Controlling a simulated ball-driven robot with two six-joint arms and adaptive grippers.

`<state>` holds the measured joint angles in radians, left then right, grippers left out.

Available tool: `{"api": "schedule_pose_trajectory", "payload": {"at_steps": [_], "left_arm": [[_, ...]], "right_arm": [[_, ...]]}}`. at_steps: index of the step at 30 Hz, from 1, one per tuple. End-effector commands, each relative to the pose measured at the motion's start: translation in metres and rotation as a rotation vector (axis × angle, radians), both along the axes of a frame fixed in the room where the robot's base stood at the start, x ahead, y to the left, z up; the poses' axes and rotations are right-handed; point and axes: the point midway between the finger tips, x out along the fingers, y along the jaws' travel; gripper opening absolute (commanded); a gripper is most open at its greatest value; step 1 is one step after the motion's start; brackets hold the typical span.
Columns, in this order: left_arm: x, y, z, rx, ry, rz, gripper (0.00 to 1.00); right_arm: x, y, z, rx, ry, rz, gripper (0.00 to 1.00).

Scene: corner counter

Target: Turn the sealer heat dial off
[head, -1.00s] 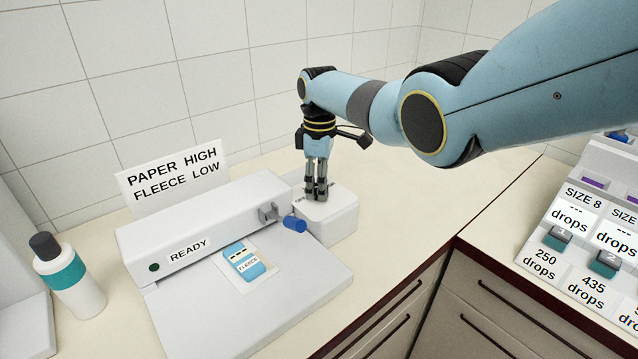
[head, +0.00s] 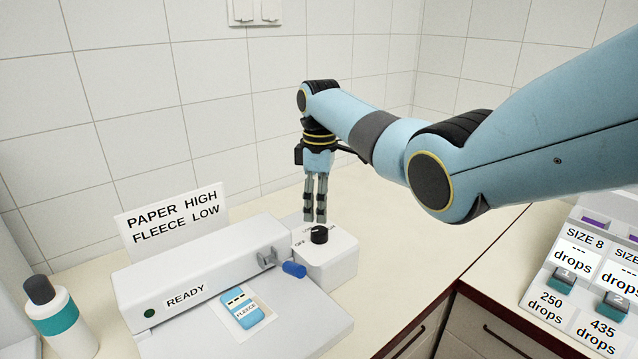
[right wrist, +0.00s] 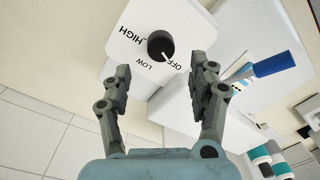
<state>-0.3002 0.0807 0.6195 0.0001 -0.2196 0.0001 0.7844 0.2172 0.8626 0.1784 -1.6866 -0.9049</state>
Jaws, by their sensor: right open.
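The heat dial is a black knob (head: 319,235) on a white box (head: 335,262) at the right end of the sealer (head: 215,258). In the right wrist view the knob (right wrist: 160,46) is ringed by the words HIGH, LOW and OFF, and its white pointer mark appears to face OFF. My right gripper (head: 315,219) points down just above the knob, open and empty, apart from it. In the right wrist view its fingers (right wrist: 158,82) are spread, with the knob beyond their tips. My left gripper is not in view.
A blue handle (head: 294,270) sticks out beside the dial box. A FLEECE packet (head: 243,307) lies on the sealer plate. A sign (head: 174,224) stands behind, a bottle (head: 58,318) at left, a drops panel (head: 580,290) at right. The counter right of the box is clear.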

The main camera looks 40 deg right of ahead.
Motion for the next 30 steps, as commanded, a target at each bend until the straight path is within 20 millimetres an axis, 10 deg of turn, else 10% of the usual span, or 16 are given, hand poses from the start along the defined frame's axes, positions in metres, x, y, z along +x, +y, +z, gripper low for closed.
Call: {"api": "schedule_pose_trajectory", "payload": {"at_steps": [10,30], "left_arm": [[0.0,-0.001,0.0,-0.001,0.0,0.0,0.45],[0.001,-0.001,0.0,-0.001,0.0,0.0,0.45]], "right_arm": [[0.002,-0.001,0.055,0.0,0.0,0.001,0.6],[-0.002,0.0,0.052,-0.005,0.0,-0.007,0.6]]}}
